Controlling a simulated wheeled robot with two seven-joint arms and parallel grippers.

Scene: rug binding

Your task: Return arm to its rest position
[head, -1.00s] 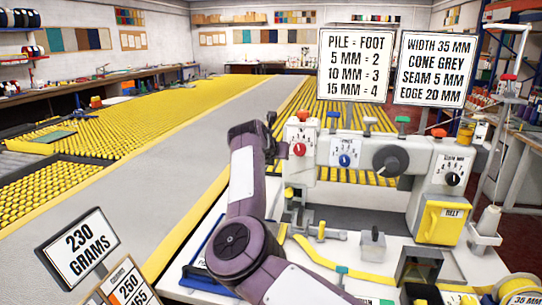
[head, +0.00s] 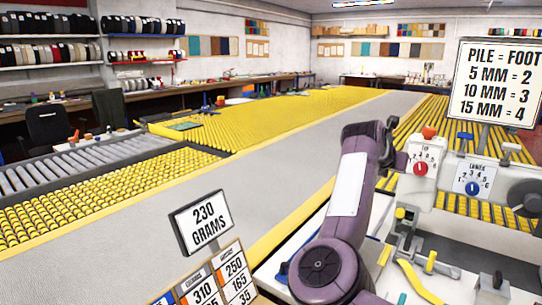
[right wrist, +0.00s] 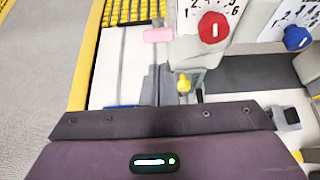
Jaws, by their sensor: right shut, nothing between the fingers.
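My right arm (head: 348,205) rises purple and grey from the bottom of the head view, bent at a large round joint. Its right gripper (head: 398,160) shows as a small dark end at the top, just left of the sewing machine's red dial (head: 420,168). Its fingers are hard to make out and nothing is seen held. In the right wrist view the dark gripper body fills the bottom, with the machine's red dial (right wrist: 213,27) and blue dial (right wrist: 297,38) beyond it. My left gripper is not in view.
The sewing machine (head: 425,200) stands close right of my arm on a white table. A 230 grams sign (head: 202,227) and a number board (head: 222,283) stand at the front.

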